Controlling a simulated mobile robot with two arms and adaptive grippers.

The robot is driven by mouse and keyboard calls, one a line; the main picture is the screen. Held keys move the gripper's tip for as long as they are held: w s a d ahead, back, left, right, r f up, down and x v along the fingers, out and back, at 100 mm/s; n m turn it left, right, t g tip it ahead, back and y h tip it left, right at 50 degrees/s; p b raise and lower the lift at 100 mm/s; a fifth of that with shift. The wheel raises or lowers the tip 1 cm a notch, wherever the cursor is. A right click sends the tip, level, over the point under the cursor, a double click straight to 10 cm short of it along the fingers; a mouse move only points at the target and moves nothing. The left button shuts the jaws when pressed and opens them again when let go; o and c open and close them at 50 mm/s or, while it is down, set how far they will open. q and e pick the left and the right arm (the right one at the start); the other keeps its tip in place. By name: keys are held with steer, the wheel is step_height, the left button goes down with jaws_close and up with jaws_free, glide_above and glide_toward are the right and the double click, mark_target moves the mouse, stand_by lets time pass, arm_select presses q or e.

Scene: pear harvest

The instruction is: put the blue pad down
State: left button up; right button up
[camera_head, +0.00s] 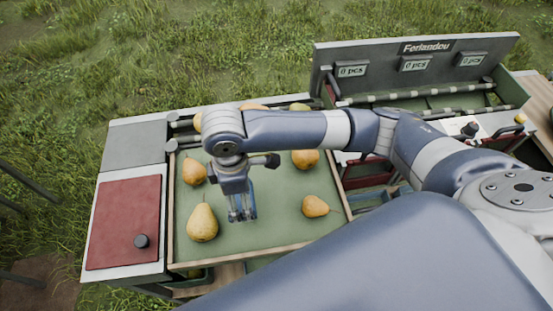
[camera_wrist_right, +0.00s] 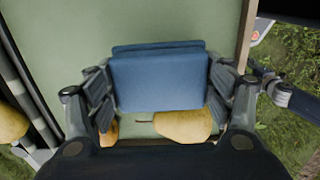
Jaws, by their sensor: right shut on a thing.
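The blue pad (camera_wrist_right: 158,80) is a small blue block held between the fingers of my right gripper, and it fills the middle of the right wrist view. My right gripper (camera_head: 241,214) is shut on it over the green tray surface (camera_head: 262,232). In the head view the pad (camera_head: 250,204) is mostly hidden behind the fingers. I cannot tell whether the pad touches the tray. My left gripper is not in view.
A large pear (camera_head: 202,223) lies just left of my right gripper. Other pears (camera_head: 315,206) lie around the tray. A red panel (camera_head: 124,222) with a dark knob is at the left. A sorting unit (camera_head: 412,66) with displays reading "0 pcs" stands at the back right.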

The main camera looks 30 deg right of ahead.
steer(key=w+d+p, duration=0.1)
steer(key=w+d, duration=0.1)
steer(key=w, duration=0.2)
steer(key=w+d+p, duration=0.1)
steer(key=w+d, duration=0.2)
steer(key=w, duration=0.1)
steer(key=w+d+f+p, duration=0.1)
steer(key=w+d, duration=0.1)
steer(key=w, duration=0.2)
steer(key=shift+w+d+f, duration=0.1)
steer(key=shift+w+d, duration=0.1)
steer(key=shift+w, duration=0.15)
steer(key=shift+w+d+f+p, duration=0.1)
steer(key=shift+w+d+p, duration=0.05)
steer(key=shift+w+p, duration=0.2)
steer(key=shift+w+d, duration=0.1)
step_height(320, 180, down, 3)
steer(key=shift+p, duration=0.7)
steer(key=shift+f, duration=0.25)
steer(key=shift+f, duration=0.1)
steer(key=shift+f, duration=0.15)
steer(key=o, duration=1)
